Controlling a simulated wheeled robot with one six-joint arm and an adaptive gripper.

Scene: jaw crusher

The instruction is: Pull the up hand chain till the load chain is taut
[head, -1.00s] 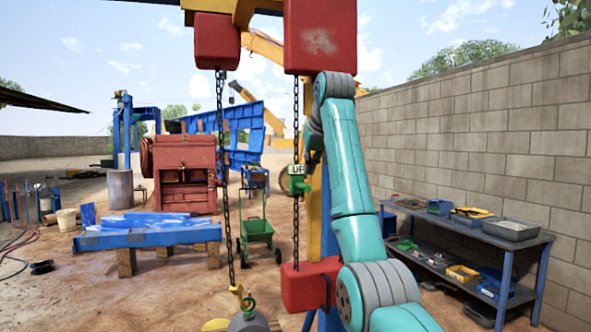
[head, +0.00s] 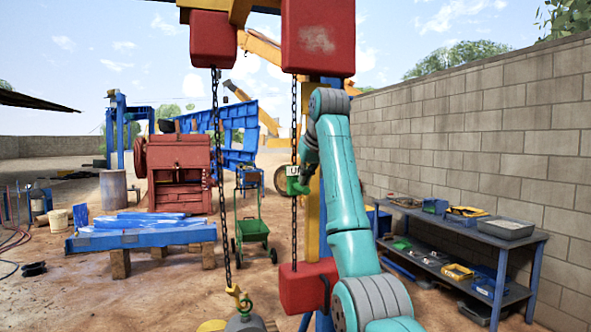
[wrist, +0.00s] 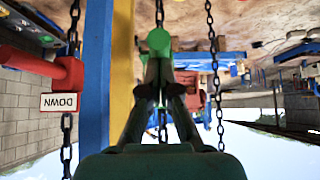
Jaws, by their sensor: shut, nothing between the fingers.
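The up hand chain (head: 294,115) hangs from the right red block, with a green grip (head: 294,186) and a partly covered white tag. My gripper (head: 304,176) is shut and empty at this grip. In the wrist view, which is upside down, the fingertips (wrist: 158,62) meet or nearly meet the green grip (wrist: 159,40); contact is unclear. The down hand chain (wrist: 67,145) shows at left with a red grip (wrist: 70,74) and a DOWN tag. The load chain (head: 221,160) hangs from the left red block to a yellow hook (head: 237,295) at a green ring on a grey load; its tension is unclear.
A blue and yellow post (head: 314,220) stands right behind the hand chain. A red box (head: 308,287) sits low by it. A shelf table (head: 468,233) and a block wall are at right. A green cart (head: 251,231) and red crusher (head: 180,170) stand behind.

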